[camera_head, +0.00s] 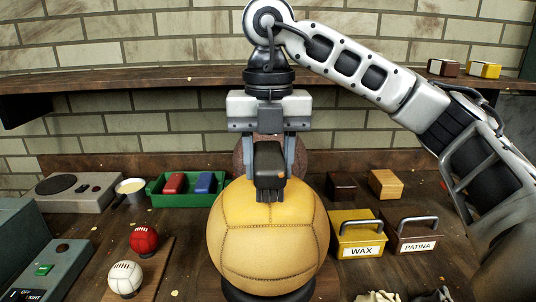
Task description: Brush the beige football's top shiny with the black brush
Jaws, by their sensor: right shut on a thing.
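The beige football (268,245) sits on a dark round stand (268,292) at the front middle, its seams facing me. My right gripper (270,152) points straight down above the ball and is shut on the black brush (269,166). The brush is at the ball's top, and its lower end appears to touch the leather. A patch around the brush looks more yellow than the paler lower panels. My left gripper is not in view.
A brown ball (299,156) stands behind, partly hidden. A green tray (187,200) with red and blue blocks, a cup (131,190) and a hotplate (78,190) are left. WAX (361,237) and PATINA (416,235) boxes stand right. Red (144,239) and white (125,278) small balls are front left.

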